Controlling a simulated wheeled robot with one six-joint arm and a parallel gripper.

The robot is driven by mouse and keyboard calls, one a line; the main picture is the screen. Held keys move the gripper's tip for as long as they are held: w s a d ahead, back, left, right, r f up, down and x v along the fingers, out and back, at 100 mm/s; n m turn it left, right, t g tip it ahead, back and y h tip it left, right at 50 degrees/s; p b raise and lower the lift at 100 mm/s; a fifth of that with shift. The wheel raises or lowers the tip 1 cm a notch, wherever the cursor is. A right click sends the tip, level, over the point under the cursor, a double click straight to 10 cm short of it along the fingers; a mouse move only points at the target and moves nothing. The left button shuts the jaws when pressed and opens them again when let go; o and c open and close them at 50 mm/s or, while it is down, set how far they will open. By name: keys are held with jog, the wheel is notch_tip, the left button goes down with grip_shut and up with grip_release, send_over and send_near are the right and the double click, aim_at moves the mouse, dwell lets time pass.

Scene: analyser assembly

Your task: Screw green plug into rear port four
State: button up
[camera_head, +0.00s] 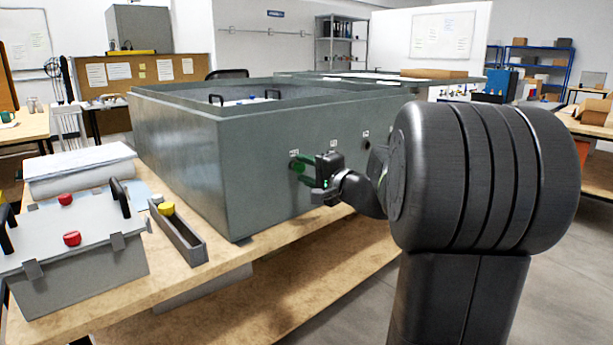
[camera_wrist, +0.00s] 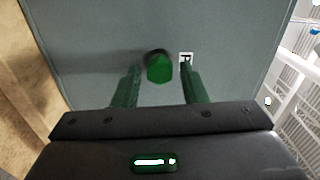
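The green plug (camera_wrist: 159,68) sits against the grey side wall of the large analyser housing (camera_head: 175,135), beside a small white port label (camera_wrist: 186,58). How deep it sits in its port cannot be told. My gripper (camera_wrist: 160,80) is open, with one green finger on each side of the plug and a visible gap to it on both sides. In the head view my gripper (camera_head: 303,172) is at the housing's side wall, near the leftmost label (camera_head: 293,153). The plug cannot be told clearly from the green fingers there.
A narrow grey tray (camera_head: 190,246) with a yellow plug (camera_head: 166,208) stands on the wooden bench (camera_head: 230,283). Left of it is a grey box (camera_head: 85,275) with red knobs (camera_head: 72,238) and black handles. More labels (camera_head: 333,145) run along the wall to the right.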

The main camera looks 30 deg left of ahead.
jog(key=n+b, duration=0.1)
jog(key=b, duration=0.1)
jog(key=n+b, duration=0.2)
jog(key=b, duration=0.1)
jog(key=n+b, duration=0.2)
jog(key=b, duration=0.1)
jog(key=shift+f, duration=0.35)
jog(key=shift+r+n, duration=0.25)
jog(key=shift+n, duration=0.45)
jog(key=n, duration=0.3)
jog(key=shift+r, duration=0.15)
jog(key=n, duration=0.6)
jog(key=shift+n, duration=0.3)
jog(key=n, duration=0.7)
jog(key=shift+s, duration=0.1)
